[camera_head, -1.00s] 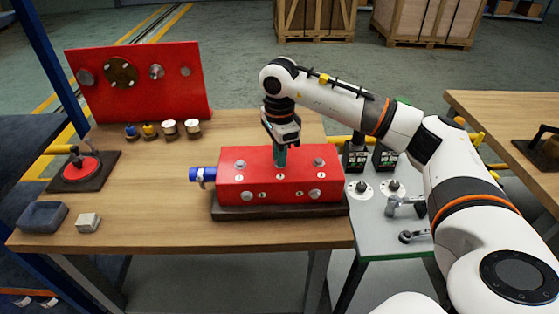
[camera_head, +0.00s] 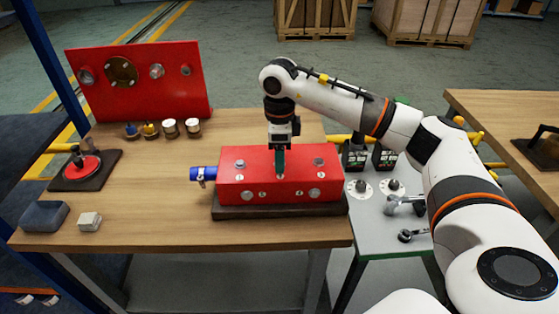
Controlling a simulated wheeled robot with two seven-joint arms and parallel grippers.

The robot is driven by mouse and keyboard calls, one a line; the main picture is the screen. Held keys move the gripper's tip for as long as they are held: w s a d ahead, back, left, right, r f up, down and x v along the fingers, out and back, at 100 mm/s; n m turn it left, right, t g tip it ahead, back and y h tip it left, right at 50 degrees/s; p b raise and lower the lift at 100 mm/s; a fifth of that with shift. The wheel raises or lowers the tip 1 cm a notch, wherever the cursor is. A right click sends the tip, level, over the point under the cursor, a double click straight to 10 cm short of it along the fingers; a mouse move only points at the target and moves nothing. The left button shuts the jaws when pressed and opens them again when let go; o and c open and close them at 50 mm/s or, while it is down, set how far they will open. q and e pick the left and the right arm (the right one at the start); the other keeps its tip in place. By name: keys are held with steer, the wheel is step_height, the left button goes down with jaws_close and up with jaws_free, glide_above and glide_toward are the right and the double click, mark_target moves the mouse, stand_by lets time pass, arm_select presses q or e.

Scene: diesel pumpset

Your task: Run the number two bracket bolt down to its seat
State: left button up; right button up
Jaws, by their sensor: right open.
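A red block (camera_head: 232,178) with bolt heads and small white number discs sits on a dark base plate (camera_head: 225,213) on the wooden bench. My right gripper (camera_head: 280,172) points straight down at the middle of the block's back row. Its fingers hide the bolt at that middle position, so I cannot tell how high that bolt stands. The gripper is open, and I cannot see whether its fingers touch anything. A left back bolt (camera_head: 240,164) and a right back bolt (camera_head: 319,162) show on either side. My left gripper is not in view.
A red upright panel (camera_head: 140,100) stands at the back left, with several small pots (camera_head: 170,129) before it. A blue fitting (camera_head: 203,174) sticks out of the block's left end. A grey side table (camera_head: 370,236) with tools adjoins at the right.

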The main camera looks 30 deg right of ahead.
steer(key=shift+r+p, duration=2.3)
steer(key=shift+r, duration=1.25)
steer(key=shift+f, duration=0.1)
